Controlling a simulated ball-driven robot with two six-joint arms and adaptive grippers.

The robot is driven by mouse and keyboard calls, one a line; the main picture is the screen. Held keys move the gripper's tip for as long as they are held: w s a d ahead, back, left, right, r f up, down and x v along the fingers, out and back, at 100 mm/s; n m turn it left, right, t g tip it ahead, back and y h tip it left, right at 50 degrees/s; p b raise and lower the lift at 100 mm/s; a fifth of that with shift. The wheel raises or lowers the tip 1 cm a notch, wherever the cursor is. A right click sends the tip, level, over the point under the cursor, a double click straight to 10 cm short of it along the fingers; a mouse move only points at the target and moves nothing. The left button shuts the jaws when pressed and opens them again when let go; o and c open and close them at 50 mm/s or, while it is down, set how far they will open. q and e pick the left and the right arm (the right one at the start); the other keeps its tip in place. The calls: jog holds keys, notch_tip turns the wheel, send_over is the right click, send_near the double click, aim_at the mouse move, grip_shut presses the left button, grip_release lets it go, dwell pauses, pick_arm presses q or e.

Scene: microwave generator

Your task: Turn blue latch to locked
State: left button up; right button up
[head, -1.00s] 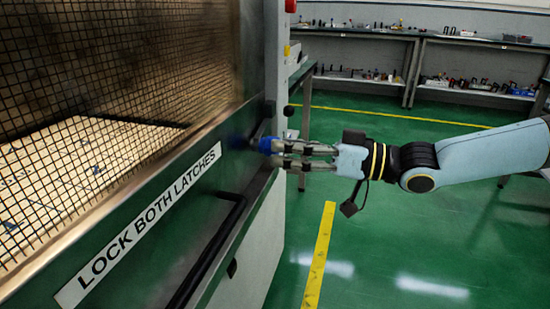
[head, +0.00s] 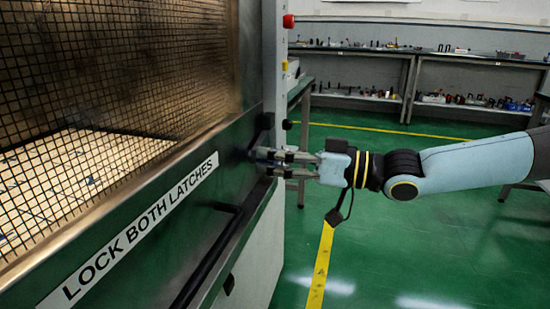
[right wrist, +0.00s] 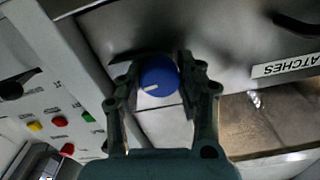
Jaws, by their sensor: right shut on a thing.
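The blue latch (right wrist: 160,74) is a round knob with a white pointer line on its face, on the dark door frame. In the right wrist view the line points to the lower left. My right gripper (head: 268,162) has one finger on each side of the knob and is shut on it. In the head view the fingers hide nearly all of the knob. My left gripper is not in view.
A label reading "LOCK BOTH LATCHES" (head: 135,228) and a black door handle (head: 207,255) are left of my gripper. A panel with coloured buttons (right wrist: 60,121) and a red button (head: 289,21) sit beside the door. The green floor (head: 420,240) is open at right.

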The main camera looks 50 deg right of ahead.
jog(key=n+p, duration=0.1)
jog(key=n, duration=0.2)
jog(key=shift+r, duration=0.2)
jog(key=shift+f+n+p, duration=0.2)
jog(key=shift+n+p, duration=0.2)
jog(key=shift+n, duration=0.5)
jog(key=o, duration=1.1)
jog(key=shift+o, duration=0.2)
jog(key=shift+s, duration=0.1)
jog(key=v, duration=0.7)
jog(key=shift+d, duration=0.15)
